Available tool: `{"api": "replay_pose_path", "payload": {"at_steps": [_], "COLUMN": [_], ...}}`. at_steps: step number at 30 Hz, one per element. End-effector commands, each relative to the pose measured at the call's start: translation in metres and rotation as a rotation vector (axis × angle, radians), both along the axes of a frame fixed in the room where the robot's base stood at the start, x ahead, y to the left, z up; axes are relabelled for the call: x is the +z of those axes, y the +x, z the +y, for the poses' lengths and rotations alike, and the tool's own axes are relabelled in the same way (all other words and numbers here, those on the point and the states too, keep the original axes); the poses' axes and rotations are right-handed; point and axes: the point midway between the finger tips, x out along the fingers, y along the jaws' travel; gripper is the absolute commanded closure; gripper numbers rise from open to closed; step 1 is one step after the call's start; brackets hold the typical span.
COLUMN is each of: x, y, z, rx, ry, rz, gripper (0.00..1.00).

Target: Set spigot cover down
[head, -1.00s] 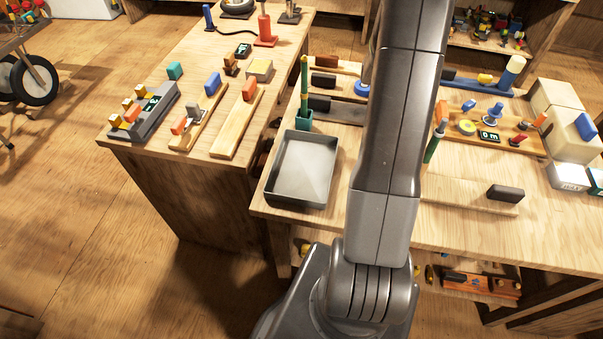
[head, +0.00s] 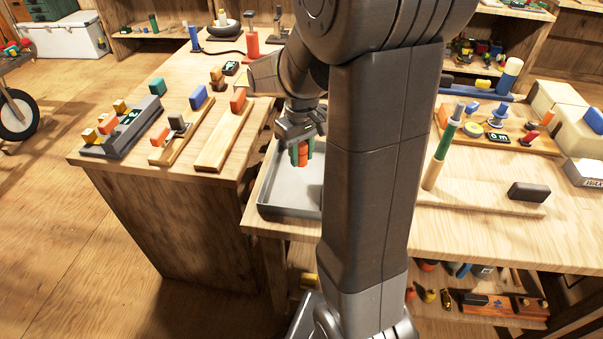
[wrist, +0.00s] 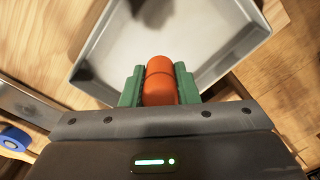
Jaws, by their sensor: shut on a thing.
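My gripper (head: 301,153) has green fingers shut on the spigot cover (head: 302,157), a small orange-red rounded piece. In the wrist view the spigot cover (wrist: 161,80) sits between the two green fingers of my gripper (wrist: 160,88). Whether the cover touches the tray is unclear. My arm hides the tray's right part in the head view.
Left of the tray, a bench holds wooden boards (head: 215,150) and a grey block rack (head: 120,130) with coloured pieces. To the right stand a green-and-wood rod (head: 440,150) and a dark block (head: 528,192). A blue round thing (wrist: 14,138) lies near the wrist view's left edge.

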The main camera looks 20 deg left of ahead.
Motion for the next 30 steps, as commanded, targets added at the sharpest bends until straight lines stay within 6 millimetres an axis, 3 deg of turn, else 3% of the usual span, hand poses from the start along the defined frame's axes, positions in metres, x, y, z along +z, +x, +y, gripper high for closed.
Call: {"api": "replay_pose_path", "payload": {"at_steps": [13,24,25,28,30], "x": [-0.05,-0.055,-0.055,-0.054,-0.054], "y": [0.0,0.0,0.0,0.0,0.0], "z": [0.0,0.0,0.0,0.0,0.0], "rx": [-0.002,-0.002,-0.002,-0.002,-0.002], "ry": [-0.001,0.001,0.001,0.001,0.001], "rz": [0.001,-0.001,-0.001,-0.001,-0.001], "gripper": [0.94,0.94,0.7,0.51,0.51]}}
